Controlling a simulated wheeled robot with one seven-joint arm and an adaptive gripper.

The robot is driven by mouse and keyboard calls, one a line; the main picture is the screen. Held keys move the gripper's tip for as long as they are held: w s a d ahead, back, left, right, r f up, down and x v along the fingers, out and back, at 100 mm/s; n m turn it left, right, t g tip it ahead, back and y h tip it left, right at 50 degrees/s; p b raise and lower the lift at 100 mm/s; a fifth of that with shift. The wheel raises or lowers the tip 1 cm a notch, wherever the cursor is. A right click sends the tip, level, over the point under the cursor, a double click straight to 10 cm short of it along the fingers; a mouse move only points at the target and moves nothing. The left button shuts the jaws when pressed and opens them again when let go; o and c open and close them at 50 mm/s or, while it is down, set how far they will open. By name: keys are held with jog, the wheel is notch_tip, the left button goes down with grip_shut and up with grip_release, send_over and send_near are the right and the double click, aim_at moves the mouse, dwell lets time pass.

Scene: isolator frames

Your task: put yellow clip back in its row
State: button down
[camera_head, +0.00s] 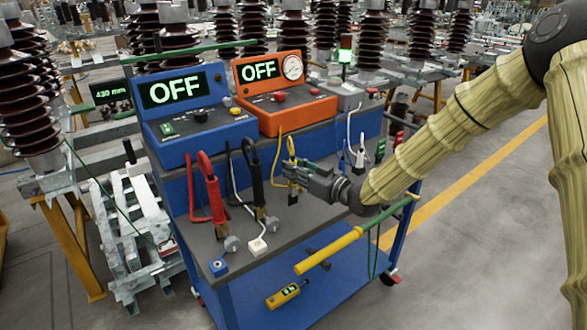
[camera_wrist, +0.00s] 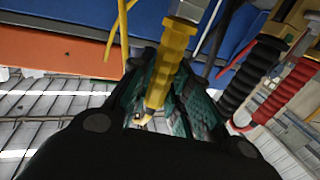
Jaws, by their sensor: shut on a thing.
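The yellow clip (camera_head: 291,147) stands upright over the cart's grey top, with a yellow lead at its upper end. My gripper (camera_head: 292,170) is shut around it from the right, and its fingers hide part of the clip. In the wrist view the yellow clip (camera_wrist: 172,58) lies between the green-lined fingers of my gripper (camera_wrist: 165,90). A black clip (camera_head: 253,172) and a red clip (camera_head: 211,187) stand in a row to the left. Whether the yellow clip's lower end touches the cart top, I cannot tell.
A blue box (camera_head: 188,130) and an orange box (camera_head: 285,112), both reading OFF, stand behind on the cart (camera_head: 285,235). A yellow pole (camera_head: 328,251) lies along the front edge.

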jog(key=shift+f+b, duration=0.5)
jog(key=shift+f, duration=0.35)
jog(key=c, duration=1.3)
grip_release()
jog(key=shift+o, duration=0.2)
jog(key=v, duration=1.2)
